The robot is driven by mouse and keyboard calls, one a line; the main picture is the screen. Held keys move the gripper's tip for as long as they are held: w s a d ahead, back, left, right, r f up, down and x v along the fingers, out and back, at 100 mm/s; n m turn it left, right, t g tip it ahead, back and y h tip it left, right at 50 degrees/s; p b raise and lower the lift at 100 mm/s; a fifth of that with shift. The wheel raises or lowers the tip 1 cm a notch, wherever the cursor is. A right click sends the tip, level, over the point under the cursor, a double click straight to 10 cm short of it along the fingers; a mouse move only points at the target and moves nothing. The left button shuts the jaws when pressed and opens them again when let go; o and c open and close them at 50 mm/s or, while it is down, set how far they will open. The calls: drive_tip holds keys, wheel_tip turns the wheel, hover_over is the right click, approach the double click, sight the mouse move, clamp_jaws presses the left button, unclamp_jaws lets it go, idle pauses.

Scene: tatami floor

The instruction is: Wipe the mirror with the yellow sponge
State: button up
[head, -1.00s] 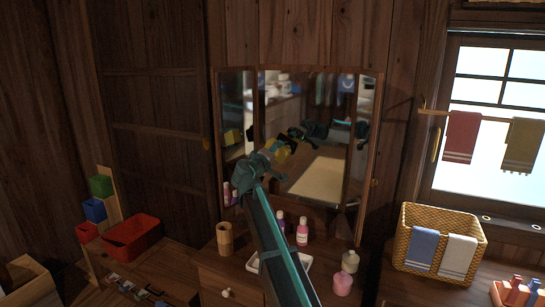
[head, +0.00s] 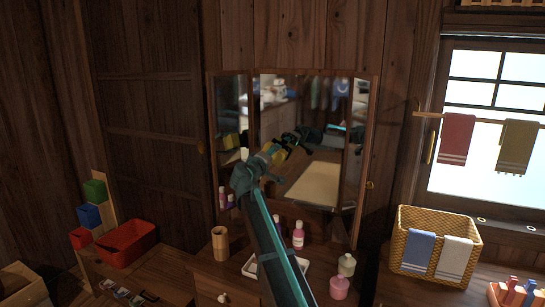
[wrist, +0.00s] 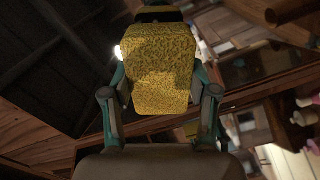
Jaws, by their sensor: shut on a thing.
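The mirror (head: 325,105) is a three-panel vanity mirror in a wooden frame. My gripper (head: 273,155) is in front of the lower left of its centre panel. It is shut on the yellow sponge (wrist: 160,75), which sits between both fingers in the wrist view and points away from the palm. In the head view the sponge is small and partly hidden by my gripper. The mirror reflects my arm and a yellow patch close beside it. I cannot tell whether the sponge touches the glass.
Below the mirror, the dresser holds a wooden cup (head: 220,244), pink bottles (head: 298,234), a white tray (head: 250,268) and a pink jar (head: 339,288). A wicker basket (head: 408,225) with towels stands right. A red bin (head: 126,243) is left.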

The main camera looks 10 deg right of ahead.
sight(282, 156)
drive_tip(key=shift+x, duration=0.95)
drive_tip(key=shift+s+d, duration=0.55)
drive_tip(key=shift+d, duration=0.25)
drive_tip(key=shift+s+d, duration=0.6)
drive_tip(key=shift+d, duration=0.15)
drive_tip(key=shift+w+d+b, duration=0.1)
drive_tip(key=shift+b, duration=0.4)
drive_tip(key=shift+w, duration=0.1)
drive_tip(key=shift+w+a+b, duration=0.55)
drive_tip(key=shift+w+a, duration=0.05)
drive_tip(key=shift+a, duration=0.15)
drive_tip(key=shift+w+a+r+b, duration=0.15)
drive_tip(key=shift+w+a+b, duration=0.2)
drive_tip(key=shift+w+a, duration=0.4)
drive_tip(key=shift+c, duration=0.5)
drive_tip(key=shift+s+a, duration=0.15)
